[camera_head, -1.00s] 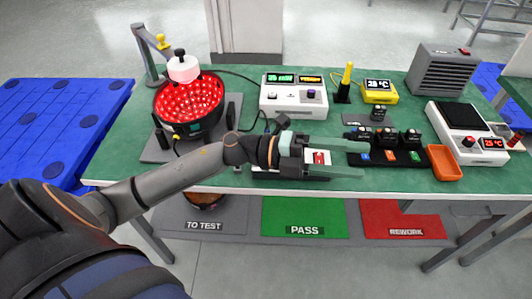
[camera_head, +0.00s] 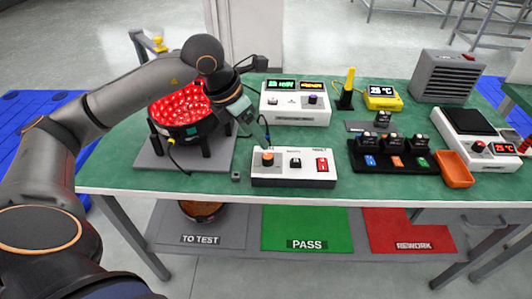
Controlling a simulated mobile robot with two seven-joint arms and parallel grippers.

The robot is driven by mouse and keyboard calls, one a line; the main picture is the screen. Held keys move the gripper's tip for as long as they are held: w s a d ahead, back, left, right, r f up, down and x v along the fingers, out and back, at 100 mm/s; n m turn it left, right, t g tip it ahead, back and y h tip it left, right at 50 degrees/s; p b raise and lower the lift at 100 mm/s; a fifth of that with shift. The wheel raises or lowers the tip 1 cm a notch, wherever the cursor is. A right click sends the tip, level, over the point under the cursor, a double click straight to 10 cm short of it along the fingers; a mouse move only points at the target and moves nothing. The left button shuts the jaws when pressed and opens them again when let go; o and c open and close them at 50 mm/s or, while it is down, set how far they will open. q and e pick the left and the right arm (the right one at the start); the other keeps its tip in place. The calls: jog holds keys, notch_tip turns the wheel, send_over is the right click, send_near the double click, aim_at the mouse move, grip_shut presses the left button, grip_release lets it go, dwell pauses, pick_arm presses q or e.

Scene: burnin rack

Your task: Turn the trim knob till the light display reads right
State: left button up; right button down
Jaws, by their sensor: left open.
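A round dark fixture full of lit red lights (camera_head: 180,108) stands on a grey plate at the left of the bench; my arm hides its top. A white control box (camera_head: 293,180) at the front edge carries an orange-topped knob (camera_head: 267,158), a black switch (camera_head: 295,163) and a red switch (camera_head: 321,164). A white instrument (camera_head: 292,106) behind it has a green and a yellow display and a dark knob (camera_head: 312,99). I cannot tell which knob is the trim knob. My left gripper (camera_head: 246,116) is open beside the fixture's right rim, above and behind the control box, touching no knob.
A black rack (camera_head: 390,167) with several small modules and an orange tray (camera_head: 455,170) are on the right. A yellow meter (camera_head: 381,97), grey heater (camera_head: 444,77) and white scale-like unit (camera_head: 478,135) stand behind. TO TEST, PASS and REWORK areas (camera_head: 307,229) are on the lower shelf.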

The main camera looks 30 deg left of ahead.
aim_at(268, 156)
pick_arm(q)
jog(key=x, duration=0.8)
jog(key=shift+d+f, duration=0.1)
jog(key=shift+f, duration=0.25)
grip_shut()
